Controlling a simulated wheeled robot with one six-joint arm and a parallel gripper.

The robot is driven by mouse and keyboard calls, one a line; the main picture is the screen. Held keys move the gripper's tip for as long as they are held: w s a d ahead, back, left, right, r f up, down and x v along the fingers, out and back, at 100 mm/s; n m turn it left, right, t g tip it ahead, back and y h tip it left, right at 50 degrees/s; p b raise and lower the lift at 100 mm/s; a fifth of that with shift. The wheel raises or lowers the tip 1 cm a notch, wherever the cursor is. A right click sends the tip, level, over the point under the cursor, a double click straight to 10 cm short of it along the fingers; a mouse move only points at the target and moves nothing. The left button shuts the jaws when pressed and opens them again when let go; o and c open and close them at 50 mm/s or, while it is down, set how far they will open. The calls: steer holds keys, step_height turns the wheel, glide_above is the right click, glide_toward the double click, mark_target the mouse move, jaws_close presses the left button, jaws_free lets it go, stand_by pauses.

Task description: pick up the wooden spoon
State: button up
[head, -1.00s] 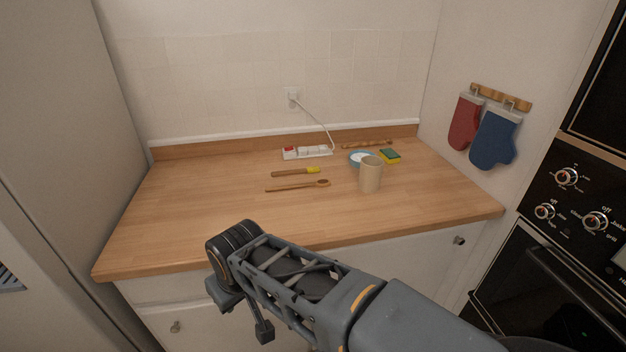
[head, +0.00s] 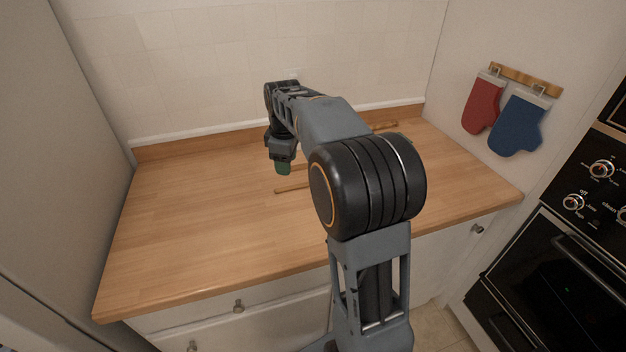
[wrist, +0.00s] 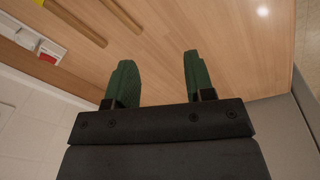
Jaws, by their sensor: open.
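The wooden spoon (head: 291,189) lies on the wooden counter. In the head view only its handle end shows; my arm hides the bowl. In the wrist view its handle (wrist: 122,15) runs in from the top edge, beyond the fingertips, and the bowl is out of frame. My gripper (wrist: 158,60) has two green fingers, spread apart with nothing between them. In the head view my gripper (head: 283,168) points down over the counter, just behind and near the spoon's handle end. It is not holding the spoon.
A second wooden handle (wrist: 75,22) with a yellow end lies beside the spoon, nearer the white power strip (wrist: 48,52). A rolling pin (head: 384,125) lies near the back wall. The cup is hidden behind my arm. The counter's left part (head: 190,215) is clear.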

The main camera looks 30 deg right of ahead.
steer(key=w+d+f+n+g+p, duration=0.1)
steer(key=w+d+f+n, duration=0.2)
steer(key=w+d+n, duration=0.35)
glide_above(299, 185)
steer(key=shift+m, duration=0.35)
step_height(299, 185, down, 8)
steer(key=shift+w+d+f+p, duration=0.1)
steer(key=shift+f+p, duration=0.15)
steer(key=shift+p, duration=0.1)
steer(key=shift+f+p, duration=0.7)
steer(key=shift+f, duration=2.25)
jaws_close()
